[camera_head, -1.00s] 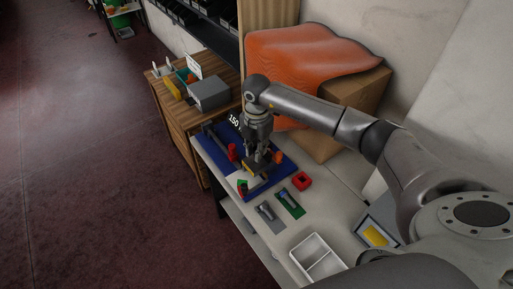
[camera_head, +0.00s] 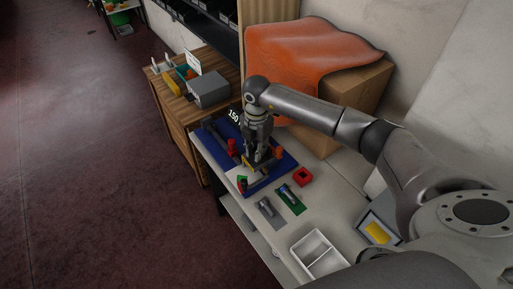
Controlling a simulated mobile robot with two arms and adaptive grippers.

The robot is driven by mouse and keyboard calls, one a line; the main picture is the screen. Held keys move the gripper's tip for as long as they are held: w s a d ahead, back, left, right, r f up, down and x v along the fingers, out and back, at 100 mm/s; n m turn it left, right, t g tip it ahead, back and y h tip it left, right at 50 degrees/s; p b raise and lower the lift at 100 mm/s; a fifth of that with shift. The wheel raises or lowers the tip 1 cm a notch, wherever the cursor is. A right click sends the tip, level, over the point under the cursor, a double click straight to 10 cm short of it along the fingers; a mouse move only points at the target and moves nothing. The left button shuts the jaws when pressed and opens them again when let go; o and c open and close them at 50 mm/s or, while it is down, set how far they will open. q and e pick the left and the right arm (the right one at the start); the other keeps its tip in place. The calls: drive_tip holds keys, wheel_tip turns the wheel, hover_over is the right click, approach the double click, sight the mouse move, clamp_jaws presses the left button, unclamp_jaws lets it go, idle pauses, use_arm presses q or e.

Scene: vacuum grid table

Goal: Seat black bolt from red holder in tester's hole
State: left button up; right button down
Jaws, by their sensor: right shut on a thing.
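The tester (camera_head: 271,181) is a blue base with dark bars and red, orange and yellow parts on the worktable. The red holder (camera_head: 303,177) is a small red block with a dark opening, to the right of the tester. My right gripper (camera_head: 255,161) points down over the middle of the tester, close to its yellow part. It is shut on the black bolt, which is too small and too covered by the fingers to make out. The tester's hole is hidden below the gripper. My left gripper is out of view.
A green plate (camera_head: 290,199) and a grey plate (camera_head: 268,211), each with a metal part, lie in front of the tester. A white divided tray (camera_head: 319,252) and a frame with a yellow pad (camera_head: 377,233) are nearer. A cardboard box (camera_head: 345,105) stands behind my arm.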

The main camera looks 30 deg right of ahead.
drive_tip(key=shift+f+b, duration=0.35)
drive_tip(key=shift+f, duration=0.25)
drive_tip(key=c, duration=1.3)
unclamp_jaws()
wheel_tip(320, 180, up, 12)
